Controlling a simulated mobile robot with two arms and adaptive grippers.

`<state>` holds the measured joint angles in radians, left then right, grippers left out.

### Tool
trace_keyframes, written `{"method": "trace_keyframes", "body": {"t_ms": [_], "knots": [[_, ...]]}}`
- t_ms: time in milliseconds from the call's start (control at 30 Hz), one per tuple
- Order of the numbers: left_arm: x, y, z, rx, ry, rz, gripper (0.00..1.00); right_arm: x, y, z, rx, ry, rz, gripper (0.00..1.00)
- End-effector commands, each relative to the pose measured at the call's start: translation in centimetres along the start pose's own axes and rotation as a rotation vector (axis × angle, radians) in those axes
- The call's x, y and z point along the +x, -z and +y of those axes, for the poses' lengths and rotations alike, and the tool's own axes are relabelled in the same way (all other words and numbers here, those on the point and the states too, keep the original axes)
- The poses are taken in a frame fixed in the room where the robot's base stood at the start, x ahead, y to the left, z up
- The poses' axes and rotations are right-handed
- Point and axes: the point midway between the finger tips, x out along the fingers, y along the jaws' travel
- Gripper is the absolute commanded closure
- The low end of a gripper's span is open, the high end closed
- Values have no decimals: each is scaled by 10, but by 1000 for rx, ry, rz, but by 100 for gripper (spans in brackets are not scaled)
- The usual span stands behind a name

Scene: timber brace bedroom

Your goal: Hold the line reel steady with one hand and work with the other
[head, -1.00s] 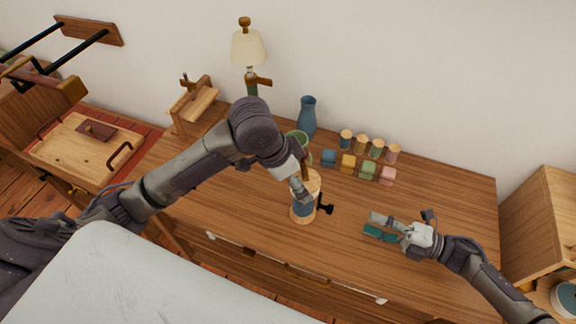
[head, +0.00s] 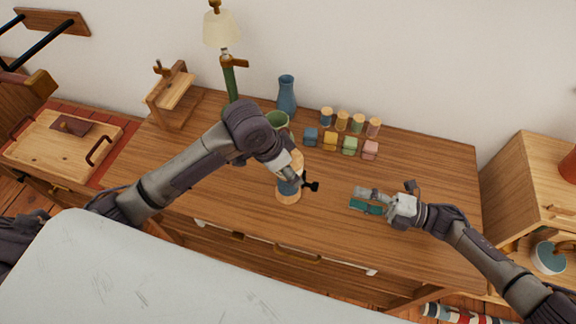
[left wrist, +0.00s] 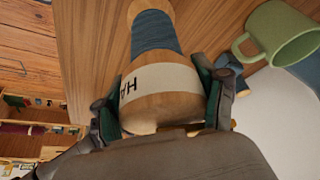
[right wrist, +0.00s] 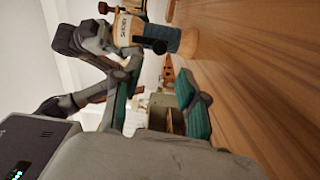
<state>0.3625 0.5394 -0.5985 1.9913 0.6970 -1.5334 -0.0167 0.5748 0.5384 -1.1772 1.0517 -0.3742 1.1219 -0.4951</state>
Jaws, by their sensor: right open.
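The line reel (head: 289,190) stands upright on the wooden dresser, with pale wooden ends, blue line around its middle and a black crank knob (head: 311,186) on its right side. My left gripper (left wrist: 160,100) has its fingers on both sides of the reel's labelled top end (left wrist: 165,85), closed against it. In the head view my left wrist partly covers the reel's top. My right gripper (head: 367,200) is open and empty, low over the dresser to the right of the knob. The right wrist view shows the reel (right wrist: 135,32) and knob (right wrist: 160,46) beyond its fingers.
Behind the reel are a green mug (head: 277,121), a blue vase (head: 287,96) and two rows of small coloured spools and blocks (head: 349,146). A lamp (head: 222,30) and a wooden stand (head: 172,95) are at the back left. The dresser top (head: 430,180) is clear at right.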

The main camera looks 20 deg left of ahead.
Motion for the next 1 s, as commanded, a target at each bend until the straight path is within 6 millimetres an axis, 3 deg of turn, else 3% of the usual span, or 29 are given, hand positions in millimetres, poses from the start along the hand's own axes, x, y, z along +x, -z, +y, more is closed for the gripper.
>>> {"method": "trace_keyframes", "body": {"t_ms": [33, 200, 300, 467, 733, 1000], "knots": [[0, 0, 0, 0, 0, 0, 47, 0, 0, 0, 0, 0, 0, 58], [0, 0, 0, 0, 1, 0, 75, 0, 0, 0, 0, 0, 0, 58], [0, 0, 0, 0, 1, 0, 76, 0, 0, 0, 5, 2, 1, 49], [0, 0, 0, 0, 1, 0, 76, 3, 6, 1, 97, 38, 5, 49], [0, 0, 0, 0, 1, 0, 76, 5, 16, 13, 411, 168, -56, 49], [0, 0, 0, 0, 1, 0, 76, 2, 14, 29, 606, 220, -169, 49]]}}
